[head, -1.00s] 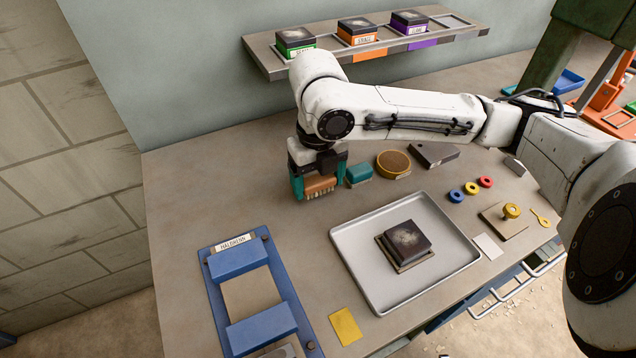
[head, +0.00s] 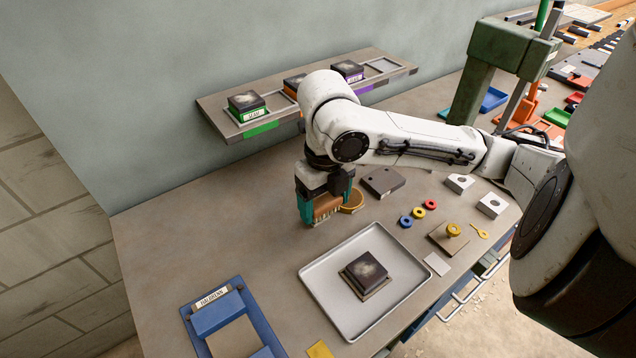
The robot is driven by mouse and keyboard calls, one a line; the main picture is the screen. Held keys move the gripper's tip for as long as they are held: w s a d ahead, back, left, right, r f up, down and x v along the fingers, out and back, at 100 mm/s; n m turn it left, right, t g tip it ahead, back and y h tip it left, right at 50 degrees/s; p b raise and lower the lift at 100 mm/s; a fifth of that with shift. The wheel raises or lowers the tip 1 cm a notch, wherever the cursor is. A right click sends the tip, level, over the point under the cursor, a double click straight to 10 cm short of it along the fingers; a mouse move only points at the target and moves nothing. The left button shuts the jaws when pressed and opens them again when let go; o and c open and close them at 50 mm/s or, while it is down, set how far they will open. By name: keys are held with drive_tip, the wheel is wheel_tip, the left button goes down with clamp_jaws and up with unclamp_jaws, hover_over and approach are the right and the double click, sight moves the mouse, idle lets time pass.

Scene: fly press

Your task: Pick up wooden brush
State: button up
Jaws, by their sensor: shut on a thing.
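The wooden brush (head: 327,207) has a brown wooden body with pale bristles pointing down. My gripper (head: 326,209), with teal fingers, is shut on it. It is behind the metal tray and in front of the wall shelf. I cannot tell whether the bristles touch the bench. The gripper and brush partly cover a round yellow-rimmed dish (head: 353,201).
A metal tray (head: 318,273) holds a dark square block (head: 366,270). A blue fixture (head: 207,322) stands front left. The shelf (head: 212,107) carries dark blocks. Coloured rings (head: 418,213) and a grey block (head: 383,181) lie to the right. The bench's left side is clear.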

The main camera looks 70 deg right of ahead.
drive_tip(key=p, duration=0.1)
drive_tip(key=r+p, duration=0.1)
drive_tip(key=shift+s+a+r+p, duration=0.15)
drive_tip(key=shift+s+p, duration=0.2)
drive_tip(key=s+p, duration=0.2)
drive_tip(key=s, duration=0.1)
drive_tip(key=s+d+r+p, duration=0.1)
drive_tip(key=shift+s+r, duration=0.1)
drive_tip(key=shift+s, duration=0.1)
drive_tip(key=o, duration=0.5)
drive_tip(key=c, duration=0.4)
